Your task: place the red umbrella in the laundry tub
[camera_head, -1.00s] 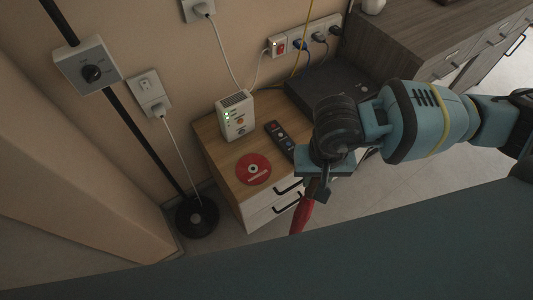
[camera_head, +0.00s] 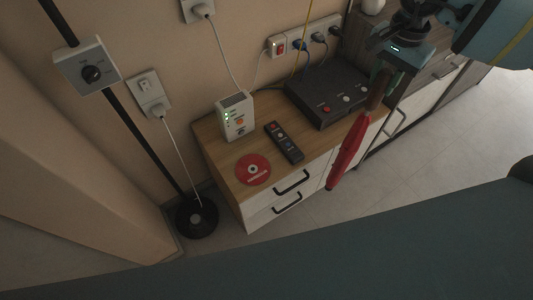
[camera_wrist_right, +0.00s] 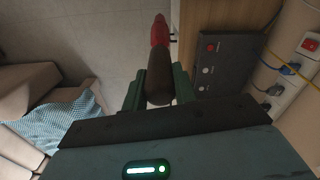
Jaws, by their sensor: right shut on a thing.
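The red umbrella (camera_head: 349,150) is folded and hangs tilted from my right gripper (camera_head: 389,83), with its brown handle at the top. My right gripper is shut on the handle and holds the umbrella in front of the low cabinet, clear of its top. In the right wrist view the brown handle (camera_wrist_right: 160,78) sits between the two green fingers (camera_wrist_right: 158,88), and the red part (camera_wrist_right: 160,32) points away. The laundry tub is not clearly seen in any view. My left gripper is not in view.
A low wooden cabinet (camera_head: 224,158) bears a white device (camera_head: 235,116), a remote (camera_head: 284,142), a red disc (camera_head: 253,169) and a black box (camera_head: 331,93). A blue-white cloth (camera_wrist_right: 62,127) lies at left in the wrist view. Floor (camera_head: 440,130) is clear at right.

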